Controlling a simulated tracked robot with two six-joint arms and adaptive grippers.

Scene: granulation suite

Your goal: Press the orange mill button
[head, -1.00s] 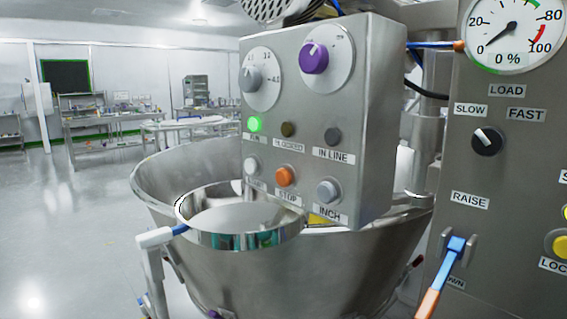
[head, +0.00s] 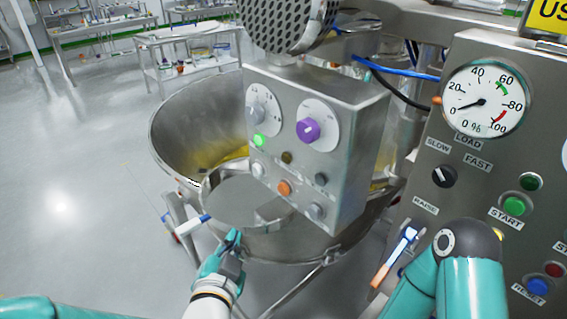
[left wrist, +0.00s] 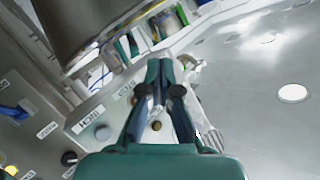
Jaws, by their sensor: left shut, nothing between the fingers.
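The orange button (head: 284,188) is in the lower row of the grey mill control box (head: 340,130), between a pale button on its left and a grey button (head: 315,211) on its right. My left gripper (head: 233,238) is shut and empty, below and left of the orange button and apart from it, in front of the bowl. In the left wrist view its fingers (left wrist: 160,65) come together, with labelled controls behind and left of them. I cannot pick out the orange button there. My right arm enters at the lower right of the head view, but its gripper does not show.
The steel bowl (head: 175,135) stands behind and below the control box. A purple knob (head: 308,131) and a lit green lamp (head: 259,141) are above the orange button. The larger gauge panel (head: 460,205) stands at right. Open floor (head: 90,190) lies at left.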

